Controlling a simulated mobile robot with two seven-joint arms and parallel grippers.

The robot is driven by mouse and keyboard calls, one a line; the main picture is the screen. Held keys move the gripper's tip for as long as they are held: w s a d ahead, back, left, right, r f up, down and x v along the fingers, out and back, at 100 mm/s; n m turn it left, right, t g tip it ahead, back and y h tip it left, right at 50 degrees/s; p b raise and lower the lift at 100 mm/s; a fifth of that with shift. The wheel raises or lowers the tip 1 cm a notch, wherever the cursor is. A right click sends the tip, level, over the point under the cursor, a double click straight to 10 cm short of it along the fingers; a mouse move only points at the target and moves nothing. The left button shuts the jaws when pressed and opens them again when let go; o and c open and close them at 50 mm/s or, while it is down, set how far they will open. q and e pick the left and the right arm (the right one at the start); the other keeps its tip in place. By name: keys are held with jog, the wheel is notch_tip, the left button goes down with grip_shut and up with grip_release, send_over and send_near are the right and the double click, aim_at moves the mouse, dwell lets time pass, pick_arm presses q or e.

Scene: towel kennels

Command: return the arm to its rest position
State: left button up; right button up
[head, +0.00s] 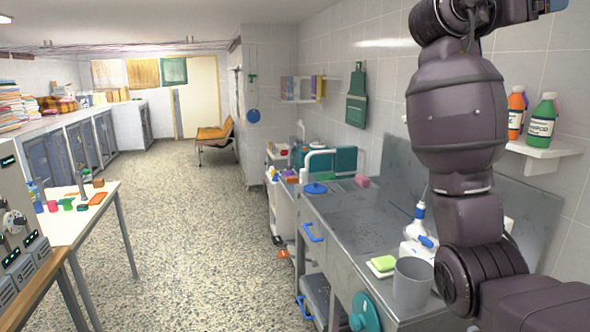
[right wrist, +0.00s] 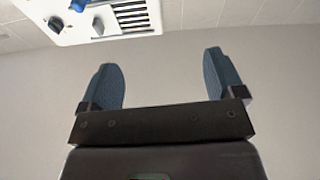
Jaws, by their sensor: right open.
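My right arm (head: 457,115) fills the right side of the head view, folded upward in front of the tiled wall. Its gripper is outside the head view. In the right wrist view my right gripper (right wrist: 166,84) is open, with its two blue-grey fingers wide apart and nothing between them. Behind the fingers is a plain pale surface. My left gripper is in neither view.
A steel counter (head: 345,228) runs below my right arm, with a grey cup (head: 411,284), a green-yellow sponge (head: 383,263) and a spray bottle (head: 417,222). A shelf (head: 545,150) holds bottles beside the arm. A white slotted panel (right wrist: 95,20) tops the wrist view.

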jog(key=w+a+f+n+t+y, duration=1.05)
jog(key=n+t, duration=0.35)
jog(key=t, duration=0.2)
notch_tip(320, 180, down, 26)
jog(key=s+a+n+y, duration=0.2)
jog(key=n+y, duration=0.3)
jog(key=y, duration=0.4)
jog(key=s+d+f+m+g+y, duration=0.1)
jog(key=s+f+g, duration=0.1)
jog(key=s+f, duration=0.5)
jog(key=s+f+m+g, duration=0.1)
jog(key=s+f, duration=0.2)
jog(key=f, duration=0.7)
jog(key=s+d+f+m+g+y, duration=0.1)
jog(key=s+f+g, duration=0.1)
jog(key=s+f, duration=0.5)
jog(key=s+d+f+g+h, duration=0.1)
jog(key=s+f+g, duration=0.1)
jog(key=s+f, duration=0.6)
jog(key=s+d+f+m+g+h, duration=0.1)
jog(key=s+d+f+g, duration=0.1)
jog(key=s+f, duration=0.7)
jog(key=shift+s+f+g, duration=0.3)
jog(key=shift+s+g, duration=0.1)
